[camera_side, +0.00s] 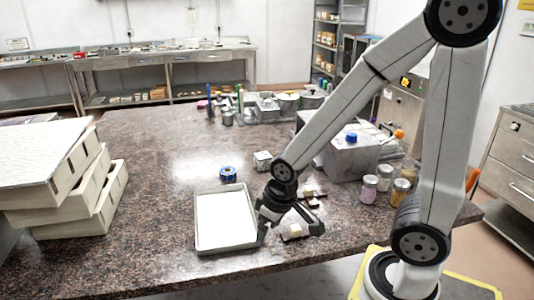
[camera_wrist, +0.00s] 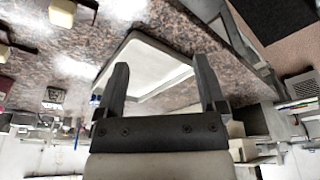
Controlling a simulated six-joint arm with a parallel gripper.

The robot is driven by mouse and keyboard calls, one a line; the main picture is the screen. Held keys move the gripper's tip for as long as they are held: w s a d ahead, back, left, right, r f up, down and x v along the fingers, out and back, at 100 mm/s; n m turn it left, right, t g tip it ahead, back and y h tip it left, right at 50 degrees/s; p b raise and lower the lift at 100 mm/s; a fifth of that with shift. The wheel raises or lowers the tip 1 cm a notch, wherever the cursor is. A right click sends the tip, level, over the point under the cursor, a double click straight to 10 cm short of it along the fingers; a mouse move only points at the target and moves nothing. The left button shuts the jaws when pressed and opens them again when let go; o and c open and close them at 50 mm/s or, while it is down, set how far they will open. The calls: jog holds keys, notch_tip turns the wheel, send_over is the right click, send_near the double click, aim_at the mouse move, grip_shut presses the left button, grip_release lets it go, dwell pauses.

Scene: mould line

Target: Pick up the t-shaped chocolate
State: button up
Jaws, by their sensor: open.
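My gripper (camera_side: 291,233) is open and low over the counter, at the right edge of the white tray (camera_side: 198,232). In the wrist view my gripper's two fingers (camera_wrist: 164,85) stand wide apart with nothing between them, and the tray (camera_wrist: 150,52) lies beyond them. Small pieces lie right of the tray in the side view: a pale and brown piece (camera_side: 294,233) by my gripper, and dark pieces (camera_side: 315,203) farther back. In the wrist view a dark brown piece (camera_wrist: 62,12) with a pale side is at the top left. I cannot tell which piece is the t-shaped chocolate.
A blue roll (camera_side: 228,174) stands behind the tray. Jars (camera_side: 369,188) and a grey metal machine (camera_side: 350,160) stand to the right. White stacked boxes (camera_side: 60,195) are at the left. The counter between boxes and tray is clear.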

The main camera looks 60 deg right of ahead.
aim_at(308, 188)
jog(key=w+d+f+n+g+h, duration=0.1)
jog(key=d+n+g, duration=0.1)
jog(key=d, duration=0.1)
jog(key=w+d+f+n+g+h, duration=0.1)
jog(key=d+f+n+g+h, duration=0.1)
jog(key=d, duration=0.2)
jog(key=d+f+n+g+h, duration=0.1)
jog(key=d+n+g+h, duration=0.1)
jog(key=d+n, duration=0.1)
jog(key=shift+w+d+f, duration=0.35)
jog(key=shift+w+d, duration=0.05)
jog(key=shift+d, duration=0.05)
jog(key=w+d+n+h, duration=0.1)
jog(key=d+h, duration=0.1)
jog(key=d, duration=0.1)
jog(key=w+d+f+n+g+h, duration=0.1)
jog(key=d+n+h, duration=0.1)
jog(key=d, duration=0.2)
jog(key=w+d+f+n+g+h, duration=0.1)
jog(key=w+d+n+h, duration=0.1)
jog(key=d, duration=0.2)
jog(key=shift+w+d+n+g+h, duration=0.3)
jog(key=shift+d+n+h, duration=0.2)
jog(key=shift+h, duration=0.1)
jog(key=shift+x, duration=3.85)
jog(key=shift+d+r, duration=0.1)
jog(key=shift+r, duration=0.1)
grip_shut()
